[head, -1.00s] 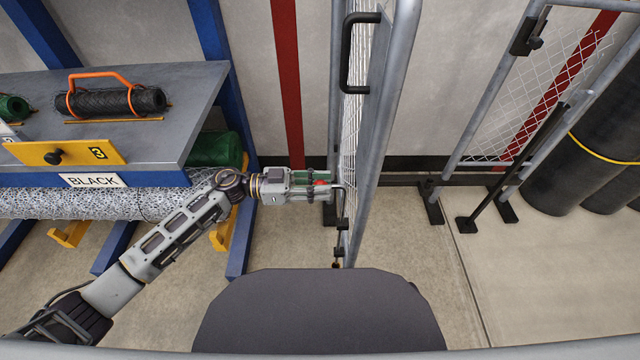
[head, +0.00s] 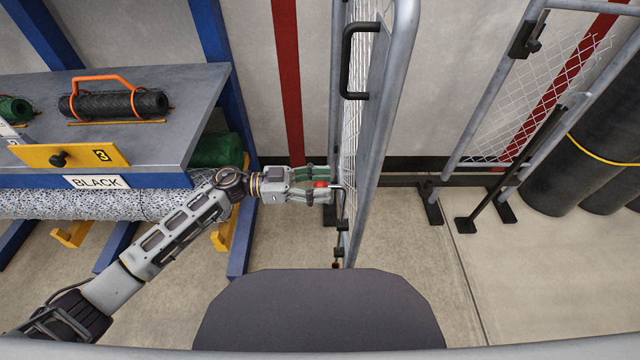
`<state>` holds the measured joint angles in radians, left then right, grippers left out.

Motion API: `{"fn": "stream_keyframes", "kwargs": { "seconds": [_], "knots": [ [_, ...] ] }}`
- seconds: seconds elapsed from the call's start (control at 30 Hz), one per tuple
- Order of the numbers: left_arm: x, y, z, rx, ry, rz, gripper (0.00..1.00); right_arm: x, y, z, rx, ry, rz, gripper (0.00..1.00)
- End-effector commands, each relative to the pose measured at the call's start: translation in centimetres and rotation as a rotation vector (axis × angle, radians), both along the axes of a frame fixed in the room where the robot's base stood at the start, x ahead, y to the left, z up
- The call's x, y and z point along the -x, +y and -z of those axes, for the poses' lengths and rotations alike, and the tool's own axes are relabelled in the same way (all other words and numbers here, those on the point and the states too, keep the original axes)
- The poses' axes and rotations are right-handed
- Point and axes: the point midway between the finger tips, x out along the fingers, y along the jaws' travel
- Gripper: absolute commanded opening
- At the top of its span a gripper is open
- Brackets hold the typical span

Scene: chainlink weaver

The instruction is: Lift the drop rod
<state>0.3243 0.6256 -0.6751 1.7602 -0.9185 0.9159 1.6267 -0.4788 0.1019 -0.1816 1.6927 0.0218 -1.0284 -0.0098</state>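The drop rod (head: 340,240) runs down the near upright of the mesh gate, in the middle of the head view. A small red knob (head: 320,184) shows at its grey handle. My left gripper (head: 325,187) reaches in from the left at the handle, with its fingers on either side of the red knob. I cannot tell whether the fingers press on it. The gripper hides part of the handle. My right gripper is out of view.
The mesh gate (head: 375,130) stands nearly edge-on, with a black pull handle (head: 348,60). A workbench (head: 195,115) with wire rolls is at left. A second gate leaf (head: 480,100) and dark rolls (head: 590,150) are at right. Floor between them is clear.

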Motion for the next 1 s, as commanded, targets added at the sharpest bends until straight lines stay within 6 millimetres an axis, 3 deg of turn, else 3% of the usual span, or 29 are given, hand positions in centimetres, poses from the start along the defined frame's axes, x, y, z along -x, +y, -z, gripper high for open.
{"fn": "stream_keyframes", "kwargs": {
  "seconds": [0.47,1.0],
  "knots": [
    [0.1,0.8,0.3,-0.004,0.003,0.0,0.5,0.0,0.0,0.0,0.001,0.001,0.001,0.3],
    [0.0,7.0,0.3,-0.005,0.003,-0.001,0.5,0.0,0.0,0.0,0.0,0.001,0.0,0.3]
  ]
}}
